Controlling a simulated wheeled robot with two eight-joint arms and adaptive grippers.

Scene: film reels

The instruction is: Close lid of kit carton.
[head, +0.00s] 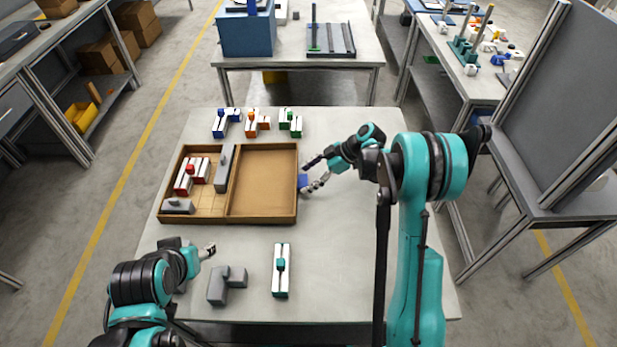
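The kit carton (160,197) is a brown box lying open on the table. Its left half holds parts in a gridded tray. Its right half, which looks like the folded-out lid (262,180), is flat and empty. A small blue tab (303,181) shows at the lid's right edge. My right gripper (307,177) is at that edge, with its fingers spread and the tab between or just behind them; I cannot tell whether they touch it. My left gripper (209,250) is low at the table's left front, away from the carton; its finger opening is not clear.
Inside the carton lie a red-and-white part (190,178) and grey pieces (224,168). Blue, orange and green parts (258,122) stand behind it. A grey block (226,285) and a white-and-teal part (281,270) stand in front. The table's right front is clear.

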